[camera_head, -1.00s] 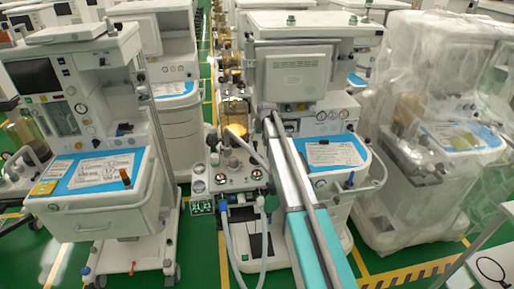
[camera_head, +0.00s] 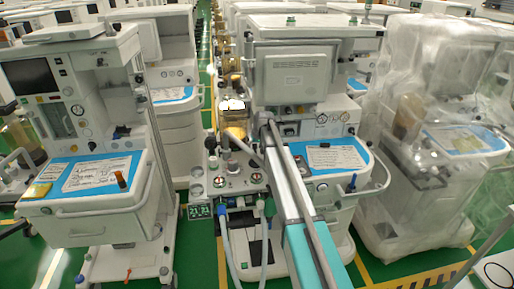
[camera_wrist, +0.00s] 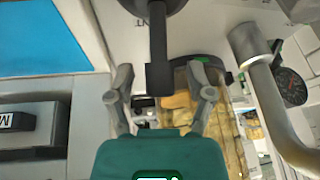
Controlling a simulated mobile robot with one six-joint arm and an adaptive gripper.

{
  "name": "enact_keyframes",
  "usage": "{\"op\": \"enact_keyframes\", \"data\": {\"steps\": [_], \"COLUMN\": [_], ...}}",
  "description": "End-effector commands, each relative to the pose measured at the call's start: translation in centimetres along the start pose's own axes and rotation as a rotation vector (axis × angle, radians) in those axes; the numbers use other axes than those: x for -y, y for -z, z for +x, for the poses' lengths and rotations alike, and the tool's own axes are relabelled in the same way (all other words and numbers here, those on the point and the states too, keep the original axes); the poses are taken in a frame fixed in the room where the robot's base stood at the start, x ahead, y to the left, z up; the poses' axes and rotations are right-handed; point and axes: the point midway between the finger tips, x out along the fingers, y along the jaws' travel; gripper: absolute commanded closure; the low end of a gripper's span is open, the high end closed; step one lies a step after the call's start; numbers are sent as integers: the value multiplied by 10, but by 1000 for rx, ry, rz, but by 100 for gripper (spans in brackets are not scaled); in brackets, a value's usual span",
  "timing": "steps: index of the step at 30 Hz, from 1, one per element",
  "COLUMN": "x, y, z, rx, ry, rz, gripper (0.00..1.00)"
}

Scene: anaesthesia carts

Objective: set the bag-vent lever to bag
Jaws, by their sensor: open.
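My gripper (camera_wrist: 160,82) is open in the wrist view, its two grey fingers spread apart. A black bar with a squared end (camera_wrist: 158,75) hangs from a dark round part at the top and shows between the fingers. It may be the bag-vent lever, but I see no bag or vent marking. I cannot tell whether the fingers touch it. In the head view, the valve and gauge block (camera_head: 228,182) of the middle cart stands left of my arm. The lever cannot be picked out there, and my gripper is not clearly visible.
A thick grey pipe (camera_wrist: 268,95) and a dark gauge (camera_wrist: 291,87) lie right of my gripper. An amber canister (camera_wrist: 178,120) is behind it. Carts stand on both sides, the right one under plastic sheeting (camera_head: 425,140). Hoses (camera_head: 232,245) hang below the block.

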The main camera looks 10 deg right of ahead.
Motion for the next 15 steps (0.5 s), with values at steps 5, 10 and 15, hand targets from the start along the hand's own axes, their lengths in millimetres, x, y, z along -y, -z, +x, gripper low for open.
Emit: {"op": "enact_keyframes", "data": {"steps": [5,10,15], "x": [0,1,1], "y": [0,0,0], "z": [0,0,0], "rx": [0,0,0], "ry": [0,0,0], "rz": [0,-1,-1], "gripper": [39,71,100]}}
